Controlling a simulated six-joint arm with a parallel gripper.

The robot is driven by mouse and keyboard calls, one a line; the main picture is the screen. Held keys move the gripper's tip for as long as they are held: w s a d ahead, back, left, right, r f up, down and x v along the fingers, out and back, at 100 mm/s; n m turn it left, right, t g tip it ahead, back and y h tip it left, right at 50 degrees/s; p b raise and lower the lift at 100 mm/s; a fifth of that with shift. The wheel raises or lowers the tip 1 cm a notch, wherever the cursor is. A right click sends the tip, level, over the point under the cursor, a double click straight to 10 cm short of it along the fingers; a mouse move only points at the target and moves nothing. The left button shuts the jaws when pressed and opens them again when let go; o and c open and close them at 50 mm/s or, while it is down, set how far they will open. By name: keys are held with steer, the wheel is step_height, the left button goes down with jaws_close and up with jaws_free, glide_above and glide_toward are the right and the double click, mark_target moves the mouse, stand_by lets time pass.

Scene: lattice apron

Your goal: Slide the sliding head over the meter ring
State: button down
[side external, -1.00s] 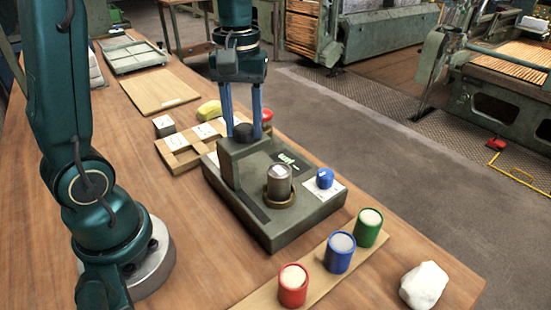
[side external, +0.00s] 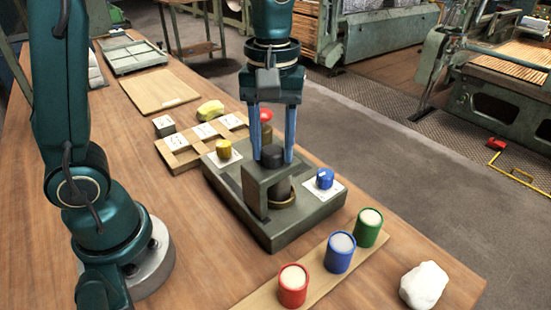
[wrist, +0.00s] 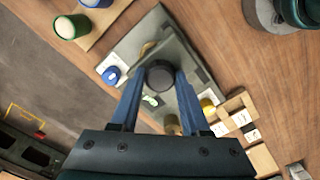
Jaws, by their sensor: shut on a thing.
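The sliding head (side external: 257,188) is a dark grey-green block with a round black knob (side external: 273,154) on top. It stands on the grey machine base (side external: 226,208). My gripper (side external: 272,158) is shut on the knob from above; the knob also shows between its fingers in the wrist view (wrist: 159,76). The brass meter ring (side external: 283,198) with a grey cylinder (side external: 285,187) in it shows just right of the head's front face, partly hidden by it. I cannot tell whether the head is fully over the ring. A brass rim (wrist: 147,48) peeks out past the knob.
A blue piece (side external: 324,179) and a yellow piece (side external: 224,149) sit on white cards on the base. Red (side external: 292,286), blue (side external: 339,253) and green (side external: 368,228) cups stand on a board in front. A white lump (side external: 423,285) lies front right.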

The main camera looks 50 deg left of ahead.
steer(key=shift+d, duration=0.4)
steer(key=shift+c, duration=1.8)
jaws_free()
steer(key=shift+r, duration=0.15)
steer(key=shift+r, duration=2.45)
